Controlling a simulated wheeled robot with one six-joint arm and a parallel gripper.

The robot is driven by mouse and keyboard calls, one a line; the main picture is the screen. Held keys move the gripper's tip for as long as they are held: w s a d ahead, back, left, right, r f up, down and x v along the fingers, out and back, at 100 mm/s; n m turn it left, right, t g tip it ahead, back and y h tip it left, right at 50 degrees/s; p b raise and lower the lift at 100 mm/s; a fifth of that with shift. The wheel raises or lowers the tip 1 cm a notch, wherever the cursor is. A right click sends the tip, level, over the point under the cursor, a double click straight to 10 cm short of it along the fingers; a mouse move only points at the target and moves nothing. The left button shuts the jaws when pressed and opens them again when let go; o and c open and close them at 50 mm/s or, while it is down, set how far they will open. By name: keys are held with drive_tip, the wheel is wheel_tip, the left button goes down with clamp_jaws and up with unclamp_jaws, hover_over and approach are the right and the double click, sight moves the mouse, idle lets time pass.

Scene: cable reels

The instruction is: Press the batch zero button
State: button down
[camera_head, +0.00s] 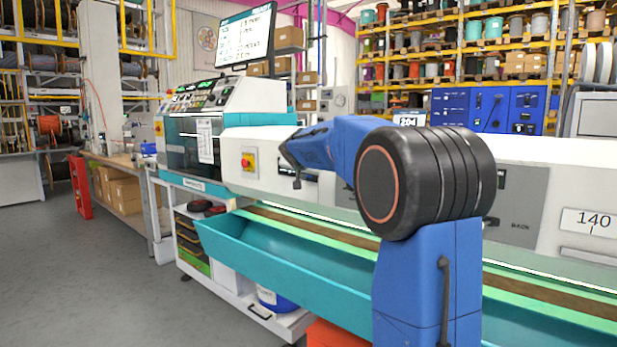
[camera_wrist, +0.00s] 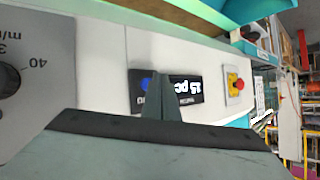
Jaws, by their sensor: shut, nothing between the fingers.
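A small black counter panel (camera_wrist: 190,90) with lit white characters is set in the white machine front. It appears upside down in the wrist view. A round blue button (camera_wrist: 146,83) sits on the panel's left part in that view. It seems to be the batch zero button, but its label is too small to read. My gripper (camera_wrist: 160,82) is shut and empty, its tip in front of the panel, just right of the blue button there. I cannot tell whether it touches. In the head view my gripper (camera_head: 296,184) hangs near the machine front, and my arm hides part of the panel.
A red emergency stop on a yellow plate (camera_head: 247,162) is beside the panel. A grey dial plate (camera_wrist: 35,75) lies on the panel's other side. A teal trough (camera_head: 290,260) runs along the machine's front below. Grey floor (camera_head: 100,280) is clear at left.

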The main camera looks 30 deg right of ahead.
drive_tip(key=shift+d, duration=0.15)
drive_tip(key=shift+w+d, duration=0.15)
drive_tip(key=shift+d, duration=0.15)
drive_tip(key=shift+w+d, duration=0.15)
drive_tip(key=shift+d, duration=0.2)
idle(0.9)
drive_tip(key=shift+a, duration=0.1)
drive_tip(key=shift+s+a, duration=0.3)
drive_tip(key=shift+a, duration=0.35)
drive_tip(key=a, duration=0.1)
drive_tip(key=s+a, duration=0.1)
drive_tip(key=a, duration=0.2)
drive_tip(key=shift+s+a, duration=0.4)
idle(0.7)
